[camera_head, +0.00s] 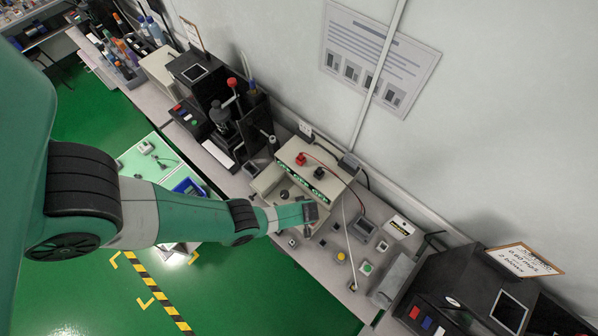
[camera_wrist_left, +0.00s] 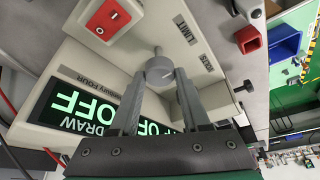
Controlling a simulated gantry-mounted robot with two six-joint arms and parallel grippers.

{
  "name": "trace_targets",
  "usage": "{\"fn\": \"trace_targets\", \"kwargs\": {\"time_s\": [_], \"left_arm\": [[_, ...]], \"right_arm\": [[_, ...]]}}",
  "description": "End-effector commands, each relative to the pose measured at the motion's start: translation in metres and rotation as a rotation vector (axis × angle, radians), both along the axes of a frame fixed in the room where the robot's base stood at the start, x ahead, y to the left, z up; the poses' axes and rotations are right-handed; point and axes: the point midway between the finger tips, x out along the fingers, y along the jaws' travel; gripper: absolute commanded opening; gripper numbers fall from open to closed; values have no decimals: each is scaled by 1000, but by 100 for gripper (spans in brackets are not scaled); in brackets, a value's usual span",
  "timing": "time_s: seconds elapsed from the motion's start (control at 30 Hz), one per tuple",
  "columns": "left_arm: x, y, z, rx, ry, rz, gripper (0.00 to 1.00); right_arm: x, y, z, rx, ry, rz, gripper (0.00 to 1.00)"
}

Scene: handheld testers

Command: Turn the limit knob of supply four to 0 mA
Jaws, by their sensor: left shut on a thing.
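The cream supply (camera_head: 312,168) stands on the bench in the head view, with red and black terminals on top and green lit readouts on its front. In the left wrist view its panel (camera_wrist_left: 30,72) carries a label ending in FOUR, a display (camera_wrist_left: 85,108) reading OFF, and a red rocker switch (camera_wrist_left: 110,18). The small grey limit knob (camera_wrist_left: 159,68) sits beside the word LIMIT. My left gripper (camera_wrist_left: 158,78) is shut on this knob, one finger on each side. In the head view my left gripper (camera_head: 308,210) is at the supply's front, hiding the knob.
Yellow (camera_head: 340,256) and green (camera_head: 366,268) push buttons sit on the bench to the right. A black press-like fixture (camera_head: 225,125) stands to the left. A white cable hangs past the supply's right side. The wall is close behind.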

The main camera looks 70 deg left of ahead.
Motion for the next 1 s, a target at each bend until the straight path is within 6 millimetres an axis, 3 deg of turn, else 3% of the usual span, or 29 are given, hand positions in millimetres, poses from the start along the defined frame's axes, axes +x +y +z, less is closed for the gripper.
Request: {"fn": "trace_targets", "kwargs": {"time_s": [0.17, 0.2, 0.33, 0.67, 0.77, 1.0], "left_arm": [[0, 0, 0, -2, 0, 2, 0], [0, 0, 0, -2, 0, 2, 54], [0, 0, 0, -1, -1, 2, 76], [0, -1, 4, 0, 0, 0, 76], [0, -4, 15, 0, -1, 0, 76], [1, -22, 65, -1, 0, -2, 76]], "right_arm": [[0, 0, 0, 0, 0, 0, 82], [0, 0, 0, 0, 0, 0, 82], [0, 0, 0, 0, 0, 0, 82], [0, 0, 4, 0, 0, 0, 82], [0, 0, 16, 0, 0, 0, 82], [0, 0, 69, 0, 0, 0, 82]]}}
